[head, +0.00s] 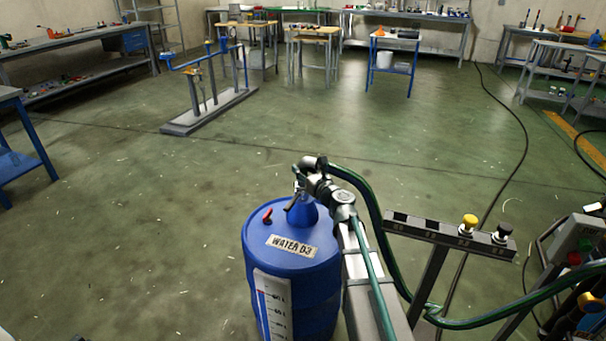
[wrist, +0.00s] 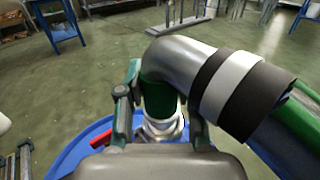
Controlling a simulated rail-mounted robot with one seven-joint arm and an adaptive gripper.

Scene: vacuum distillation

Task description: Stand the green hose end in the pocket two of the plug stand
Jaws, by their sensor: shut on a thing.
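My gripper (head: 304,188) is over the top of the blue drum labelled WATER D3 (head: 290,262). In the wrist view its fingers are shut on the green hose end (wrist: 160,98), below a grey metal elbow (wrist: 180,62). A silver collar shows under the hose end, above the drum's blue top; whether they are joined I cannot tell. The green hose (head: 372,205) runs from the elbow behind my arm, then off to the right. The plug stand (head: 440,232) is right of the drum, with a yellow plug (head: 468,224) and a black-topped plug (head: 503,231) at its right part. Its left part looks empty.
A red handle (head: 267,215) lies on the drum top, and shows in the wrist view too. A control box (head: 575,245) stands at the right edge. A dark cable crosses the floor behind the stand. The floor left of the drum is clear.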

